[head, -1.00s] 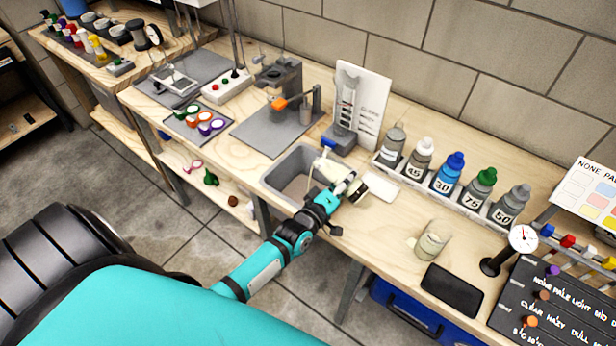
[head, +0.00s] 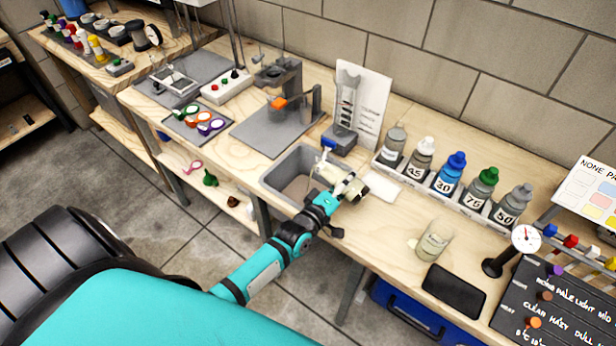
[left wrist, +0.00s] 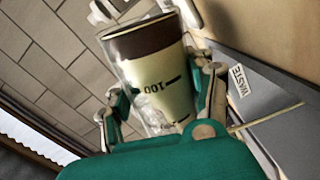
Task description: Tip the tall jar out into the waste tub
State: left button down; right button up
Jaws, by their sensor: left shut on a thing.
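The tall jar (head: 330,173) is in my left gripper (head: 346,185), tilted over, its one end reaching above the waste tub (head: 270,188). In the left wrist view the jar (left wrist: 160,90) is clear, with pale contents, a dark brown band at one end and an upside-down "100" mark. The fingers of my left gripper (left wrist: 165,108) are shut on its two sides. A thin pale line runs down from the jar's end into the grey tub. The tub's WASTE label (left wrist: 237,80) shows in the left wrist view. My right gripper is out of view.
A small jar (head: 433,241) and a dark flat pad (head: 453,290) stand right of my arm. A rack of several capped bottles (head: 450,175) lines the back. A stand with a grey base (head: 275,130) is left of the tub. A dial gauge (head: 525,239) stands far right.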

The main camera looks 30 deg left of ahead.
aim_at(337, 173)
pick_arm(q)
jog(key=shift+w+a+n+b, duration=0.15)
jog(key=shift+a+n+b, duration=0.15)
jog(key=shift+a+n, duration=0.55)
dwell(1.7)
jog(key=shift+a+f+n, duration=0.15)
jog(key=shift+n, duration=0.7)
dwell(1.5)
jog(key=shift+a+f+n+h+b, duration=0.1)
jog(key=shift+a+n+h+b, duration=0.2)
jog(key=shift+n+b, duration=0.45)
dwell(0.8)
jog(key=shift+w+a+r+n, duration=0.1)
jog(key=shift+a+r+n, duration=0.3)
jog(key=shift+r+n, duration=0.45)
dwell(0.7)
